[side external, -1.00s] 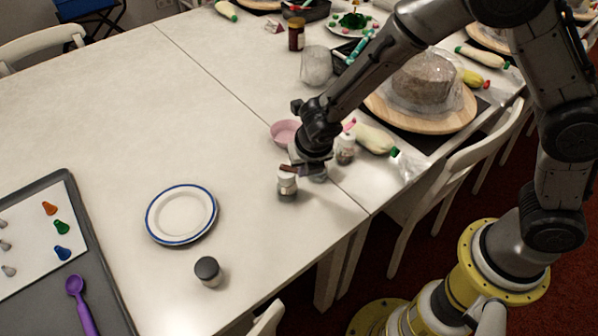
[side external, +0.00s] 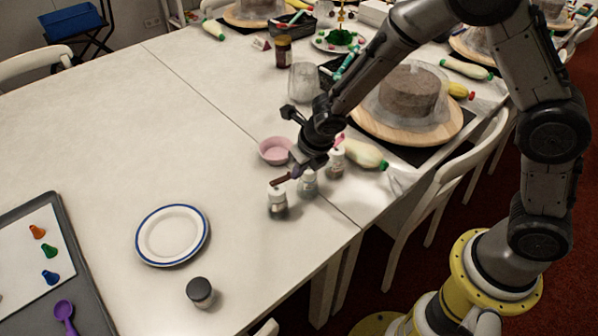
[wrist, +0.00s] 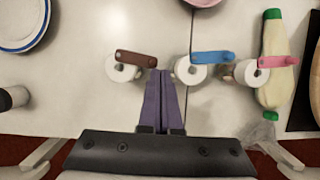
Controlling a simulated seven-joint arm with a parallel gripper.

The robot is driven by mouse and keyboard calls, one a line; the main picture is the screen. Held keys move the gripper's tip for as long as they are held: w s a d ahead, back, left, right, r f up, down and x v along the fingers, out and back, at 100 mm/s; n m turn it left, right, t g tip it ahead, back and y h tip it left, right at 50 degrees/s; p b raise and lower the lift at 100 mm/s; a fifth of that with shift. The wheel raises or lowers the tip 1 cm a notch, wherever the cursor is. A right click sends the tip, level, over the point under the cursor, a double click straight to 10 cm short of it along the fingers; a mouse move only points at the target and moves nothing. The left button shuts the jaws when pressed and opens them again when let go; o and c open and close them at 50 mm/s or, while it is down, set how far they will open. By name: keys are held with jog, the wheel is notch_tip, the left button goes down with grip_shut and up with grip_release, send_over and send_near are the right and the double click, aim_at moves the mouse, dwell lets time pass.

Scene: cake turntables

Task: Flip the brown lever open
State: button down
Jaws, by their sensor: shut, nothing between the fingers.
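The brown lever (wrist: 135,59) sits across the top of a white jar (wrist: 118,72) in the wrist view, its free end pointing right. In the side view the brown lever (side external: 280,180) lies over the jar (side external: 277,208) nearest the plate. My gripper (wrist: 161,72) is shut and empty, its purple fingers together. The fingertips are just below and right of the lever's free end in the wrist view; I cannot tell whether they touch it. In the side view my gripper (side external: 297,171) is beside the lever, its fingertips hard to make out.
Jars with a blue lever (wrist: 212,57) and a pink lever (wrist: 278,61) stand close to the right. A squeeze bottle (wrist: 275,65) lies beyond them. A pink bowl (side external: 276,150) is behind. A plate (side external: 173,210) and free table are left.

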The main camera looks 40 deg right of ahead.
jog(key=shift+a, duration=0.1)
jog(key=shift+w+a, duration=0.35)
jog(key=shift+a, duration=0.3)
jog(key=shift+s, duration=0.1)
jog(key=s+d+r, duration=0.3)
jog(key=s+r, duration=0.4)
jog(key=r, duration=0.2)
jog(key=shift+r, duration=0.2)
dwell(0.4)
